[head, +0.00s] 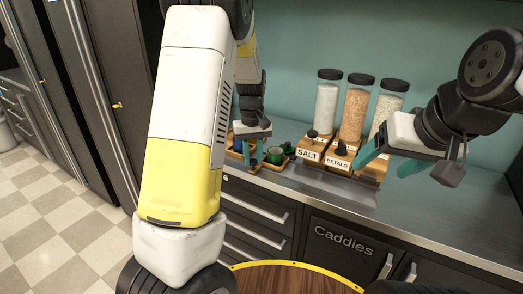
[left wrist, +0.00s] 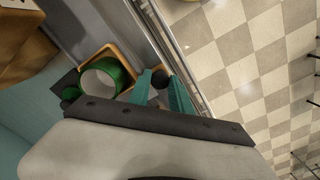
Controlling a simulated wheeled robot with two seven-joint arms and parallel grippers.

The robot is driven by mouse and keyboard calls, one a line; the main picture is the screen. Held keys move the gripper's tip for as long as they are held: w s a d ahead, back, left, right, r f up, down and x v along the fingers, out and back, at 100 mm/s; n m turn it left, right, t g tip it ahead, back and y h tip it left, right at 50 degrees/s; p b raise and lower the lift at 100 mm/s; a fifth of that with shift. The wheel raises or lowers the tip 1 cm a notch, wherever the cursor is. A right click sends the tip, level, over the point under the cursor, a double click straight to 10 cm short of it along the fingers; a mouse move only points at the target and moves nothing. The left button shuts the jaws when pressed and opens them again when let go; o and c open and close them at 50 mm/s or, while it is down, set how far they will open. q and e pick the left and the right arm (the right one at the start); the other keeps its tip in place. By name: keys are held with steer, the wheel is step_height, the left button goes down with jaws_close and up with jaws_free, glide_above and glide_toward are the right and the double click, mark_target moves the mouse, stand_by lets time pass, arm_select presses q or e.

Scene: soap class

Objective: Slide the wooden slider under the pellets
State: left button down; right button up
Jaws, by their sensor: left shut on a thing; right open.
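Three clear tubes with black lids stand in wooden stands on the counter. The two left stands read SALT (head: 306,155) and PETALS (head: 338,163), each with a black knob in front. The right tube (head: 387,107) holds pale grains; its label and any slider below are hidden or unclear behind my right gripper. My right gripper (head: 391,161) is open in front of that right stand (head: 373,171). My left gripper (head: 255,158) is by a small wooden tray; in the left wrist view its teal fingers (left wrist: 161,88) close on a small dark round thing (left wrist: 160,77).
The wooden tray (left wrist: 122,51) holds a green cup (left wrist: 101,77), also seen in the head view (head: 275,155). The grey counter (head: 440,210) is bare at the front right. A round wooden surface with yellow rim (head: 290,264) is below.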

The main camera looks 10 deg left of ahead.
stand_by(0.7)
arm_select(q)
steer(key=s+d, duration=0.1)
steer(key=d, duration=0.1)
steer(key=s+d, duration=0.1)
steer(key=d, duration=0.5)
steer(key=shift+s+d, duration=0.15)
steer(key=shift+s, duration=0.25)
steer(key=c, duration=1.2)
jaws_free()
steer(key=shift+o, duration=0.2)
step_height(320, 180, up, 8)
